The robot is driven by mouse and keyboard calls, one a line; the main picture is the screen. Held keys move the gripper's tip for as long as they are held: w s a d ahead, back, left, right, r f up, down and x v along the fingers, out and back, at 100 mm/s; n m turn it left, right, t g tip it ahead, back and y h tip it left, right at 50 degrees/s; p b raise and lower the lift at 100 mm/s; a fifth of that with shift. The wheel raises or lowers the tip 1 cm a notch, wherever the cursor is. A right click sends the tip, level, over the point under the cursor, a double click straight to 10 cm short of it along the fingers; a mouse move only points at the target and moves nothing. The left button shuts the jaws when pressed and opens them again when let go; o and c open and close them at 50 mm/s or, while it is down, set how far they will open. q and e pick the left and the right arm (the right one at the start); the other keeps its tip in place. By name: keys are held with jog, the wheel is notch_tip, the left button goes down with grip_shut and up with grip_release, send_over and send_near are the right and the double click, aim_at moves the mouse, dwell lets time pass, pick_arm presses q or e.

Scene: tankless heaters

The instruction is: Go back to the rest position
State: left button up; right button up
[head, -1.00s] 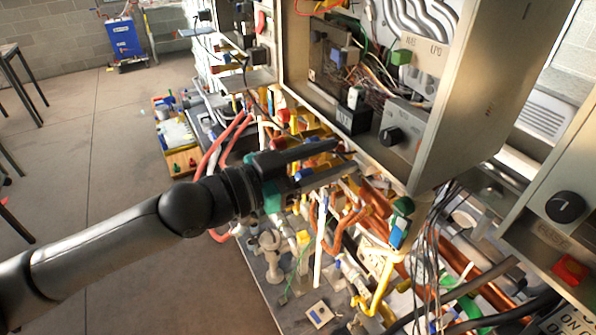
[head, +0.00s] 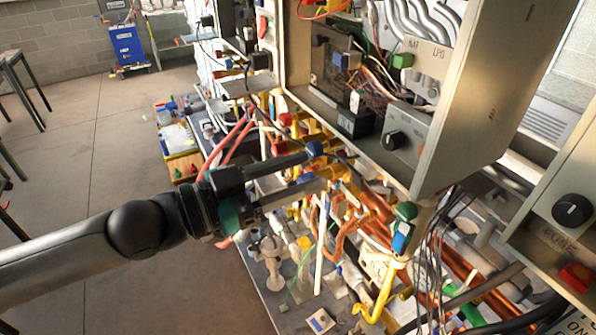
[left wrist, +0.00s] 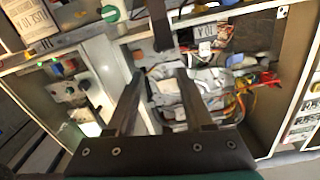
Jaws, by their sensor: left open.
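My left arm comes in from the left edge of the head view. Its gripper (head: 320,167) is open, the two dark fingers apart with nothing seen between them. It points right, in front of the pipes and valves below the open heater cabinet (head: 440,150). A blue round knob (head: 315,149) shows at the upper fingertip; I cannot tell whether they touch. In the left wrist view the same open fingers (left wrist: 160,76) point at an open heater housing (left wrist: 262,120) with wires inside. My right gripper is not in view.
Yellow valves and copper pipes (head: 376,205) crowd the space below the cabinet. A second heater box with a black knob (head: 572,210) stands at the right. Loose black wires hang between them. Concrete floor (head: 110,150) lies open at the left; a blue unit (head: 127,45) stands far back.

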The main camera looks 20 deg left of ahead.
pick_arm(q)
jog(key=w+a+f+n+t+y+b, duration=0.1)
jog(key=w+a+f+n+y+b, duration=0.25)
jog(key=f, duration=0.55)
jog(key=w+a+f+n+t+y, duration=0.1)
jog(key=w+a+f+y, duration=0.25)
jog(key=a+f, duration=0.45)
jog(key=s+a+f+n+g+y+b, duration=0.1)
jog(key=s+a+f+g+y+b, duration=0.15)
jog(key=f, duration=0.95)
jog(key=s+a+f+n+g+y+b, duration=0.1)
jog(key=s+a+f+n, duration=0.2)
jog(key=f, duration=0.8)
jog(key=s+a+f+g+y+b, duration=0.2)
jog(key=s+f, duration=0.2)
jog(key=f, duration=0.8)
jog(key=s+d+f+g+b, duration=0.2)
jog(key=s+f+g, duration=0.1)
jog(key=s+f, duration=0.8)
jog(key=s+d+f+g+b, duration=0.1)
jog(key=s+d+f, duration=0.2)
jog(key=s, duration=0.4)
jog(key=s+d+f+g+b, duration=0.1)
jog(key=s+d+f+g, duration=0.1)
jog(key=s+f, duration=0.3)
jog(key=s+d+f+g, duration=0.2)
jog(key=s+d+f, duration=0.2)
jog(key=s, duration=0.5)
jog(key=shift+f+b, duration=0.4)
jog(key=shift+f, duration=0.2)
